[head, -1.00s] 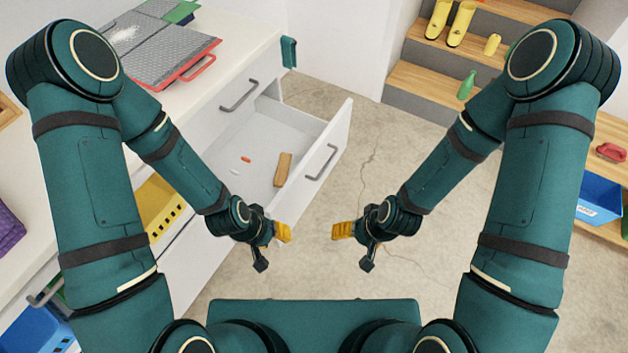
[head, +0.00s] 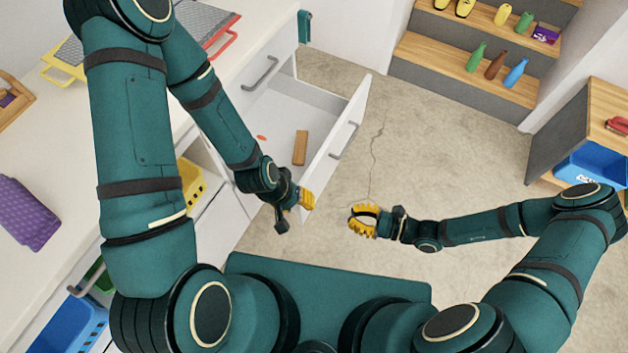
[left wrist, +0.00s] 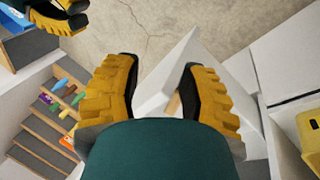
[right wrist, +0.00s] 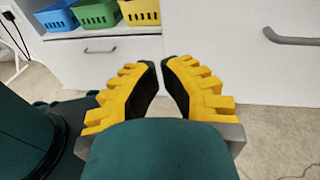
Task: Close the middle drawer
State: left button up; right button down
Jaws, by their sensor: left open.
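The open drawer (head: 352,132) sticks out of the white cabinet, below a shut drawer with a grey handle (head: 260,75). Its front has a grey handle (head: 344,141). A wooden block (head: 300,148) and a small orange item (head: 262,138) lie inside it. My left gripper (head: 307,200) is open and empty, in front of the drawer's near side; the drawer also shows between its fingers in the left wrist view (left wrist: 165,85). My right gripper (head: 362,220) is apart from the drawer, over the floor. Its fingertips nearly meet in the right wrist view (right wrist: 160,64), with nothing between them.
The white counter (head: 60,150) runs along the left, with a purple item (head: 27,212) on it. Yellow (head: 190,185) and blue (head: 72,325) baskets sit below. Wooden steps (head: 455,75) with bottles stand at the back right. The concrete floor (head: 440,150) beyond the drawer is clear.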

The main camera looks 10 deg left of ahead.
jog(key=w+m+t, duration=0.2)
jog(key=t, duration=0.1)
pick_arm(q)
jog(key=shift+w+f+b, duration=0.2)
jog(key=shift+f+b, duration=0.55)
jog(key=shift+b, duration=0.05)
pick_arm(e)
send_near(308, 184)
jog(key=shift+m, duration=0.3)
jog(key=x, duration=0.8)
jog(key=shift+w+f, duration=0.1)
jog(key=shift+f, duration=0.2)
pick_arm(q)
jog(key=shift+a, duration=0.1)
pick_arm(e)
jog(key=shift+a, duration=0.1)
